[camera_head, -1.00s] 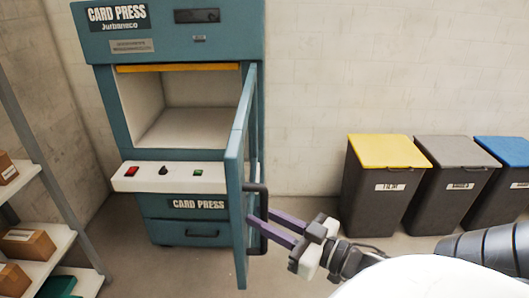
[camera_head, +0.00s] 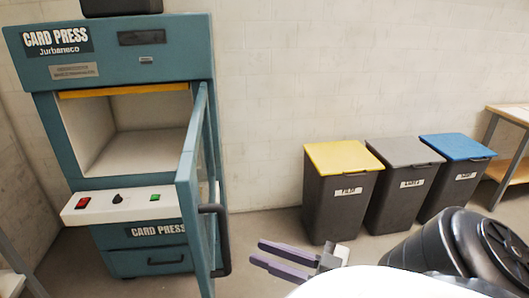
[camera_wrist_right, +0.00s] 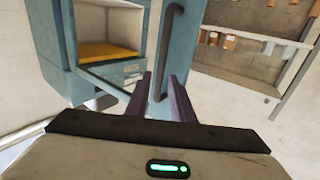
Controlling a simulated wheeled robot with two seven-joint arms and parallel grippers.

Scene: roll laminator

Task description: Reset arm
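The teal card press (camera_head: 120,130) stands at the left against the wall, and its chamber looks empty. Its glass-panelled door (camera_head: 196,185) is swung open toward me, with a dark bar handle (camera_head: 222,240) on it. My right gripper (camera_head: 255,252) is to the right of the handle, apart from it, with its two purple fingers spread and nothing between them. In the right wrist view the fingers (camera_wrist_right: 160,97) point toward the door, and the handle (camera_wrist_right: 167,50) shows beyond them. My left gripper is not in view.
Three dark bins with yellow (camera_head: 343,158), grey (camera_head: 404,151) and blue (camera_head: 457,147) lids stand along the wall at the right. A wooden table (camera_head: 510,125) is at the far right. A shelf rack (camera_wrist_right: 270,70) shows in the right wrist view. Clear floor lies between press and bins.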

